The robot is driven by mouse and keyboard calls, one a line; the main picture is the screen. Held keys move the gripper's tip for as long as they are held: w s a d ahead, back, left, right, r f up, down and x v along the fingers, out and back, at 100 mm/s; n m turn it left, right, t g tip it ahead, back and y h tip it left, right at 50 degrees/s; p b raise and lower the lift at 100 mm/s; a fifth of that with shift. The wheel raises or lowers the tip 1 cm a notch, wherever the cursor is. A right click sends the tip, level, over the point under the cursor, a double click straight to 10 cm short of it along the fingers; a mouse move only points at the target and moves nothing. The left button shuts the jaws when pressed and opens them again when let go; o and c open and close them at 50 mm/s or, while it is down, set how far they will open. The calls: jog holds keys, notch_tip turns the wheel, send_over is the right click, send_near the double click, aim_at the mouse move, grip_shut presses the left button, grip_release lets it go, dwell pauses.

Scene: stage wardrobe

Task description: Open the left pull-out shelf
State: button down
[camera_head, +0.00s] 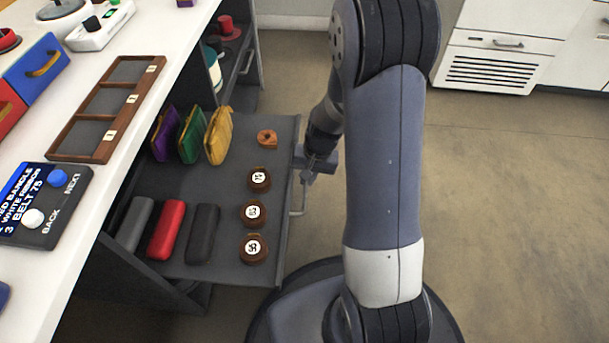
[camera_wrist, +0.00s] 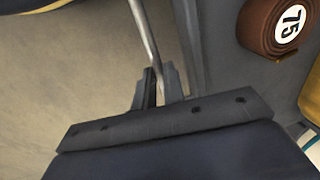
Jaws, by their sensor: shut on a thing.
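A dark grey pull-out shelf (camera_head: 225,185) stands out from under the white counter in the head view. Its thin metal bar handle (camera_head: 297,205) runs along the front edge and also shows in the wrist view (camera_wrist: 144,38). My gripper (camera_head: 306,175) is at the far end of this handle. In the wrist view my gripper (camera_wrist: 157,88) has its two fingers shut around the bar, beside the shelf's front. The exact contact is partly hidden by the fingers. On the shelf lie pouches, cases and rolled belts with number tags; one belt (camera_wrist: 272,25) reads 75.
The white counter (camera_head: 90,130) holds a wooden tray (camera_head: 67,148), a button panel (camera_head: 40,235) and coloured boxes. Another open compartment with a red hat (camera_head: 227,30) lies behind the shelf. A white cabinet (camera_head: 490,65) stands at the back. The floor to the right is clear.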

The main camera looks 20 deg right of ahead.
jog(key=c, duration=1.5)
grip_release()
jog(key=shift+r, duration=0.1)
jog(key=r+p, duration=0.1)
jog(key=r, duration=0.2)
jog(key=d+r+p, duration=0.1)
jog(key=r+p, duration=0.1)
jog(key=r, duration=0.2)
jog(key=d+r+p, duration=0.1)
jog(key=r, duration=0.2)
jog(key=shift+s+r+p, duration=0.2)
jog(key=shift+s+p, duration=0.15)
jog(key=f+b, duration=0.1)
jog(key=f, duration=0.2)
jog(key=a+f+b, duration=0.1)
jog(key=f+b, duration=0.1)
jog(key=f, duration=0.2)
jog(key=a+f+b, duration=0.1)
jog(key=f+b, duration=0.1)
jog(key=f, duration=0.2)
jog(key=shift+w, duration=0.35)
jog(key=shift+w+a+r, duration=0.1)
jog(key=shift+a+r, duration=0.1)
jog(key=shift+a, duration=0.15)
